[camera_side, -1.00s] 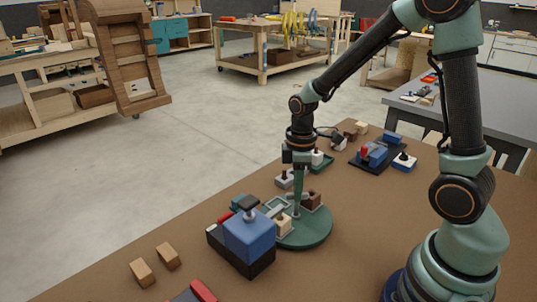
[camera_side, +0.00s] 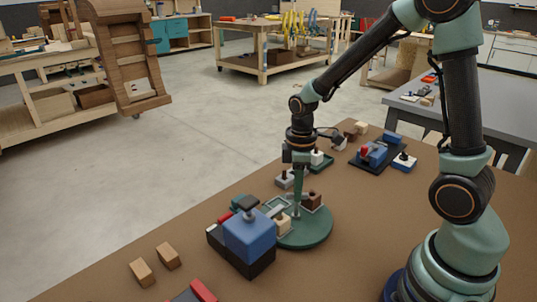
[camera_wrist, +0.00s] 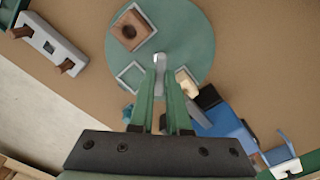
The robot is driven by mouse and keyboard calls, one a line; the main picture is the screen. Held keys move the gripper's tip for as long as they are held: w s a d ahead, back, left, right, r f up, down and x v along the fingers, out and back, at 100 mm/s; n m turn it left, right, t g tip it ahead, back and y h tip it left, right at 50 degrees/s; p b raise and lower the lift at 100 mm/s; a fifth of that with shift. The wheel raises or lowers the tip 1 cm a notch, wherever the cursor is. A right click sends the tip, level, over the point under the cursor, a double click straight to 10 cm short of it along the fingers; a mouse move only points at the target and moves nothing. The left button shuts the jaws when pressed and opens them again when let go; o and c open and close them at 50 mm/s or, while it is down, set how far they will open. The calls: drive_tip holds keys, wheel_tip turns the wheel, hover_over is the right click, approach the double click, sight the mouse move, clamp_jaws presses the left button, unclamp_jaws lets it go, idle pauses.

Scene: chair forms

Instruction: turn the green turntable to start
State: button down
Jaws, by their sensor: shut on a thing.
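The round green turntable (camera_side: 312,237) lies flat on the brown table, and it fills the top middle of the wrist view (camera_wrist: 188,45). It carries a brown block (camera_side: 312,201) with a dark round hole, a cream block (camera_side: 282,225) and a square grey frame (camera_wrist: 131,76). The brown block sits in another pale frame in the wrist view (camera_wrist: 130,31). My gripper (camera_side: 297,214) points straight down over the turntable. Its green fingers (camera_wrist: 160,74) are shut on a small grey post (camera_wrist: 159,58) near the turntable's middle. The fingers hide the post's lower part.
A blue block on a black base (camera_side: 247,240) stands close to the turntable's left side. Two tan blocks (camera_side: 154,263) lie at front left. A black tray with a blue piece (camera_side: 374,155) is behind at right. Bare table lies right of the turntable.

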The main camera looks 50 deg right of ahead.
drive_tip(key=shift+r+m, duration=0.1)
drive_tip(key=shift+m, duration=8.7)
drive_tip(key=c, duration=0.9)
unclamp_jaws()
